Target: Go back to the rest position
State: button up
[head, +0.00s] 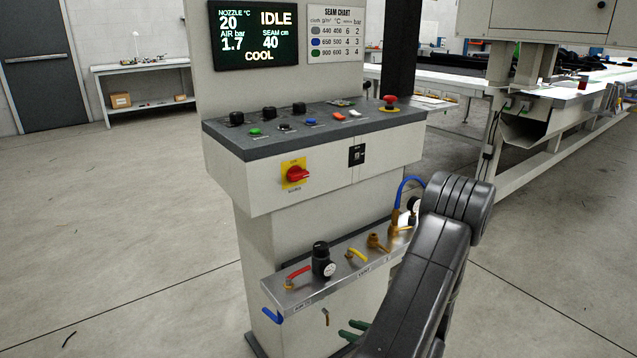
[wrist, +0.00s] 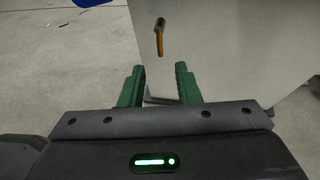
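My gripper (wrist: 158,85) shows in the wrist view with its two green fingers apart and nothing between them. In the head view its green fingertips (head: 353,330) are low, in front of the lower part of the control console (head: 225,185). In the wrist view a small brass-coloured valve handle (wrist: 160,40) is on the pale console face ahead of the fingers. The fingers appear clear of it. My dark arm covers the right end of the valve shelf in the head view.
The screen (head: 253,40) reads IDLE and COOL. Open floor (head: 110,235) lies to the left.

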aim_at(328, 322)
jog(key=shift+m, duration=0.3)
jog(key=b+x, duration=0.1)
jog(key=x, duration=1)
jog(key=shift+w+a+r, duration=0.1)
jog(key=shift+a, duration=0.2)
jog(key=shift+s+a+m+g+y+p, duration=0.3)
jog(key=shift+m+y+p, duration=0.25)
jog(key=shift+m+y, duration=0.35)
